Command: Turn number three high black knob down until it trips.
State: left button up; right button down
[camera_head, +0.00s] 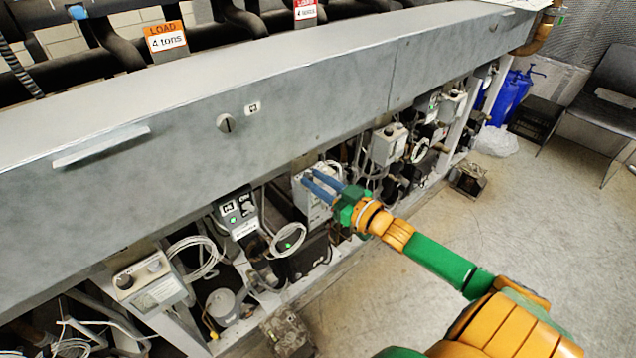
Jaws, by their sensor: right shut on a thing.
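Several control boxes hang in a row under the long grey rack beam. My right gripper (309,177) reaches in from the lower right, with its two blue fingertips at the top of the pale box (311,205), third from the left. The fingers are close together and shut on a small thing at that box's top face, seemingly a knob. The fingers hide it, so its colour and turn angle cannot be told. The leftmost box (152,289) shows dark knobs on top. A dark-faced box (238,213) stands between these two. My left gripper is not in view.
The grey beam (300,95) runs just above and behind my right gripper. Looped pale cables (288,239) hang near the third box. More boxes (388,145) continue to the right. The floor (540,235) at right is open, with a dark chair (608,95) beyond.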

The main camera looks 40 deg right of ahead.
jog(key=shift+f, duration=0.15)
jog(key=c, duration=1)
grip_release()
jog(key=shift+c, duration=0.2)
jog(key=o, duration=0.4)
jog(key=shift+w, duration=0.15)
jog(key=shift+c, duration=0.2)
jog(key=shift+o, duration=0.2)
jog(key=shift+w+a+f, duration=0.1)
jog(key=shift+w+f, duration=0.05)
jog(key=shift+w, duration=0.1)
jog(key=shift+s, duration=0.5)
jog(key=s+d, duration=0.1)
jog(key=s, duration=0.5)
jog(key=shift+d+p, duration=0.15)
jog(key=shift+p, duration=0.2)
